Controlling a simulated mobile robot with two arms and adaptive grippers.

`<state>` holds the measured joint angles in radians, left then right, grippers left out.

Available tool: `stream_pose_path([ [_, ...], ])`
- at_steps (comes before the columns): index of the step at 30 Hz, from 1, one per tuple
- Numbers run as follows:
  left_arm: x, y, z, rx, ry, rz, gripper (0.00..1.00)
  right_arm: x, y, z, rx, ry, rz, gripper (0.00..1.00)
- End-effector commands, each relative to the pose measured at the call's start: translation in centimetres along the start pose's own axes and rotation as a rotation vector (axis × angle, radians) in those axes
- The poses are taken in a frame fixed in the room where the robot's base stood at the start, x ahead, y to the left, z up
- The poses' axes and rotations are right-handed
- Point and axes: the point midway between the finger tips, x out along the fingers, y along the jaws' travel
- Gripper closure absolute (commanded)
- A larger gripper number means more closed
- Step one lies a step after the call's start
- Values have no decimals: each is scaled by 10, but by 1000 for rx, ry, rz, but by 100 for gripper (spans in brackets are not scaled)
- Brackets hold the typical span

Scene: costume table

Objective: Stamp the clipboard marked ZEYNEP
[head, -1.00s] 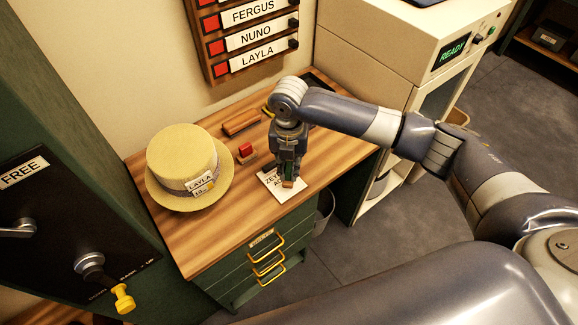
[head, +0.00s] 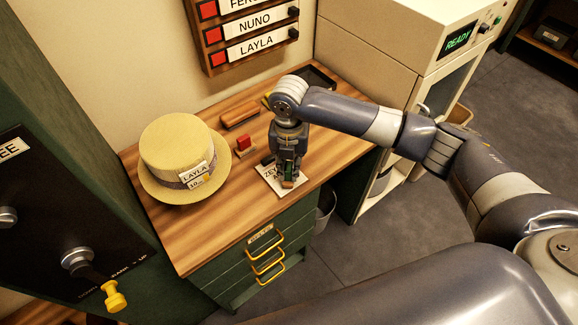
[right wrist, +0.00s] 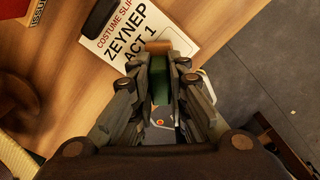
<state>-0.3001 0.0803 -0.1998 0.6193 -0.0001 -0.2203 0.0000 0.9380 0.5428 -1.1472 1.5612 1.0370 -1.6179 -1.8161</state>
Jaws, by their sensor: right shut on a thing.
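The clipboard marked ZEYNEP (head: 268,173) lies on the wooden desk near its front edge. The right wrist view shows its slip (right wrist: 112,38), reading COSTUME SLIP, ZEYNEP, ACT 1. My right gripper (head: 288,181) points down over the clipboard's right part. It is shut on a green stamp with a wood-brown end, which also shows between the fingers in the right wrist view (right wrist: 160,84). I cannot tell whether the stamp touches the slip. A red stamp (head: 243,143) stands on the desk behind and left of the clipboard. My left gripper is not in view.
A straw hat (head: 178,145) tagged LAYLA sits at the desk's left. A wooden block (head: 240,116) and a dark tray (head: 319,76) lie at the back. Drawers with yellow handles (head: 265,250) are below. A machine reading READY (head: 458,40) stands right. The desk's front left is clear.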

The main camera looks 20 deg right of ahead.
Motion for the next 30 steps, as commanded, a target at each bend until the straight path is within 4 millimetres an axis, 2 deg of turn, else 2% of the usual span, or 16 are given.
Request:
stream_pose_path([
  [30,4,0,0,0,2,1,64,11,0,0,0,1,0,100],
])
